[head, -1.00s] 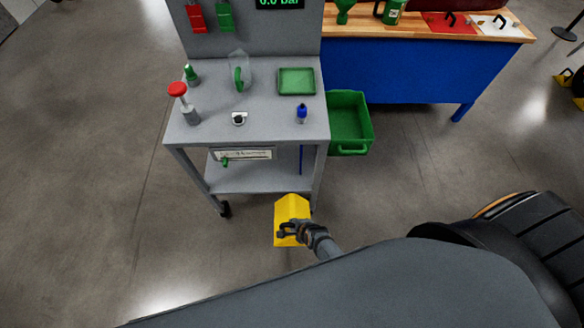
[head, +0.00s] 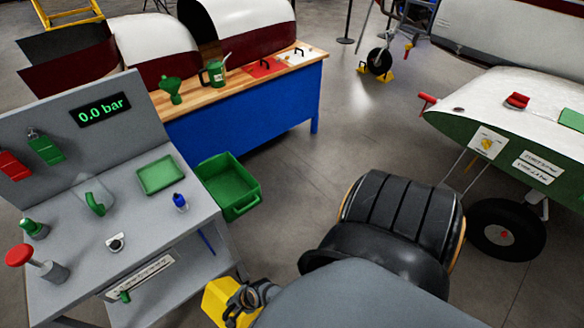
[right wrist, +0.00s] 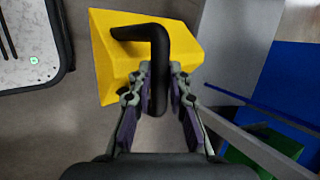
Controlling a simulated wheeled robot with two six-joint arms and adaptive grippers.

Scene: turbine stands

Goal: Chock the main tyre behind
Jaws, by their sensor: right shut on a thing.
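A yellow chock (head: 216,301) with a black handle is at the bottom of the head view. My right gripper (head: 240,298) is shut on its handle. In the right wrist view the fingers (right wrist: 160,95) sit on either side of the black bent handle (right wrist: 158,50), with the yellow chock (right wrist: 110,62) beyond. The main tyre (head: 506,231), black with a pale hub, stands on the floor under the white and green wing at the right, well apart from the chock. The floor contact behind the tyre is partly out of sight. My left gripper is not in view.
A grey trolley (head: 75,270) stands close at the left, with a green bin (head: 228,185) at its side. A blue workbench (head: 250,112) is behind. A farther wheel (head: 379,62) has yellow chocks. Open floor (head: 400,130) lies between bench and wing.

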